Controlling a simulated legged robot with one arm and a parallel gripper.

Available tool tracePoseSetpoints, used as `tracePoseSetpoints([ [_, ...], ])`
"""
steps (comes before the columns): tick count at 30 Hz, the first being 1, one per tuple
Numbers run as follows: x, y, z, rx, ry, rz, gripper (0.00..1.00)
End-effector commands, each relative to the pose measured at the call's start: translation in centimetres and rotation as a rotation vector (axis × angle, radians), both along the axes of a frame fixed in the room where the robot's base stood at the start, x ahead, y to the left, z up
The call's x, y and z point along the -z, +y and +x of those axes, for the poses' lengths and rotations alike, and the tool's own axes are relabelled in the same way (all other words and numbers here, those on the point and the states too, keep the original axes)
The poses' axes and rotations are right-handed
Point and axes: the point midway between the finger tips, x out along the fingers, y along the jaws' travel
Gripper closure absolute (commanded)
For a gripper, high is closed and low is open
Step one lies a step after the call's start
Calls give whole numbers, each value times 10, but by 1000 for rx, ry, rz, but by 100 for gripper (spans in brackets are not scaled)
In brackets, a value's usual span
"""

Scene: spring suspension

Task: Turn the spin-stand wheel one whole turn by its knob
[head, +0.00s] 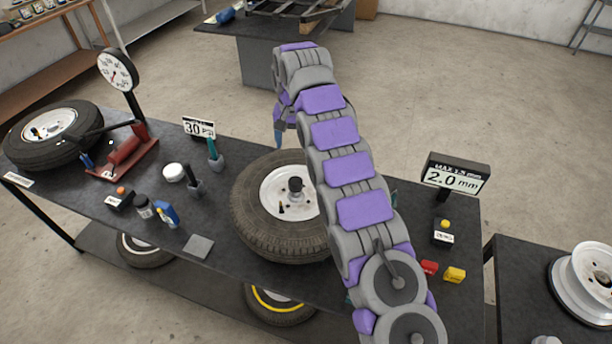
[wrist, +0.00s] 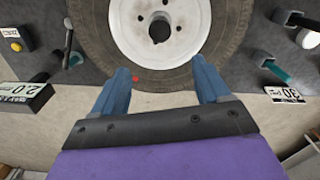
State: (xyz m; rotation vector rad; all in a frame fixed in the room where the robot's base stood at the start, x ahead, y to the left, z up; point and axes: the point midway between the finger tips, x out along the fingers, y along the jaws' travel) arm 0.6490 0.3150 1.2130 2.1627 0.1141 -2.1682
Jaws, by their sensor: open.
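The spin-stand wheel (head: 268,235) has a black tyre around a white rim and lies flat in the middle of the dark table. A black hub piece (head: 296,185) stands at its centre, and a small dark spot near it may be a hole or the knob; I cannot tell. The wheel also fills the top of the wrist view (wrist: 118,55), with a red mark on its tyre. My gripper (wrist: 162,75) is open and empty, its blue fingers spread over the tyre's edge. In the head view my gripper (head: 278,138) is beyond the wheel, and my arm hides the wheel's right side.
A "2.0 mm" display (head: 455,178) stands at the right of the table, near small red and yellow blocks. A "30 PSI" sign (head: 199,128), a round gauge (head: 118,70) and another tyre (head: 52,135) are at the left. Bottles and a grey pad lie at the front left.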

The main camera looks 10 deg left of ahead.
Motion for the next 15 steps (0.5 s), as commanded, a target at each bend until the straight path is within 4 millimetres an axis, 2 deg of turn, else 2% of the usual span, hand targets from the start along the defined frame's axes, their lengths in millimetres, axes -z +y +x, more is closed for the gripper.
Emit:
tracePoseSetpoints([
  [15, 61, -2, -1, 1, 2, -1, 24],
])
